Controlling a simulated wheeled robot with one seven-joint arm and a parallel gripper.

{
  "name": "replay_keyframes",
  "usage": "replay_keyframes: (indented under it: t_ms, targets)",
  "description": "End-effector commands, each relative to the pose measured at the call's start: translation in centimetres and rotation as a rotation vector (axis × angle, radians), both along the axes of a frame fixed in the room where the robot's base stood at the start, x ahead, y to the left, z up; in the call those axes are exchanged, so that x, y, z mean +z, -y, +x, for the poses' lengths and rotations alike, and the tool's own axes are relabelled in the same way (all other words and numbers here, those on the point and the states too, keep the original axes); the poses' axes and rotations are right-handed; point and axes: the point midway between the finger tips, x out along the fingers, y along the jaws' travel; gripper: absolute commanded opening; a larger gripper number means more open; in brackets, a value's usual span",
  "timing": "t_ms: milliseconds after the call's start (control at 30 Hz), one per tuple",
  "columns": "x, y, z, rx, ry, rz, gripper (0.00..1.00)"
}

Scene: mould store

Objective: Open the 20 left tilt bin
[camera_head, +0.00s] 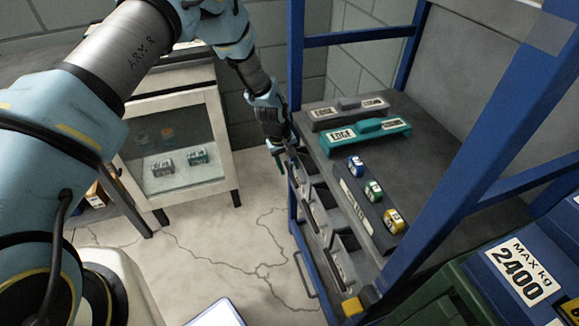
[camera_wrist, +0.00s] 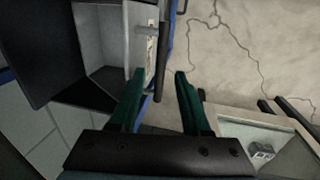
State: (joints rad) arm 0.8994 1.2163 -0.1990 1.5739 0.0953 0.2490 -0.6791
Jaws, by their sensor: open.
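Grey tilt bins (camera_head: 322,218) stand in a column on the left face of the rack unit in the head view; several show open tops. I cannot read which one carries 20. In the wrist view, a bin (camera_wrist: 103,40) with a pale inside shows at upper left. Its front carries a white label (camera_wrist: 151,50) and a dark bar handle (camera_wrist: 163,60). My gripper (camera_wrist: 160,74) is open and empty, its green fingers apart on either side of the handle's near end. I cannot tell whether they touch it. In the head view, my gripper (camera_head: 277,152) is beside the upper bins.
Blue rack posts (camera_head: 296,85) frame the unit. Its top holds a teal EDGE box (camera_head: 365,135), a grey EDGE box (camera_head: 345,112) and small coloured blocks (camera_head: 374,191). A glass-fronted cabinet (camera_head: 180,150) stands left. Cracked floor (camera_head: 230,245) between is clear.

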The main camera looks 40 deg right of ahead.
Motion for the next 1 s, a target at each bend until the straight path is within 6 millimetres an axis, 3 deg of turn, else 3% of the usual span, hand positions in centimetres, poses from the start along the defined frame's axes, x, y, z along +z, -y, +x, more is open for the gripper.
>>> replay_keyframes:
  t_ms: [200,500,900,1000]
  targets:
    - [-1.5,0.3,-0.1,-0.001,0.000,0.000,0.47]
    - [-1.6,0.3,-0.1,-0.001,0.000,0.000,0.46]
    - [-1.6,0.3,-0.1,-0.001,0.000,0.000,0.01]
    - [-1.6,0.3,-0.1,-0.001,0.000,0.000,0.00]
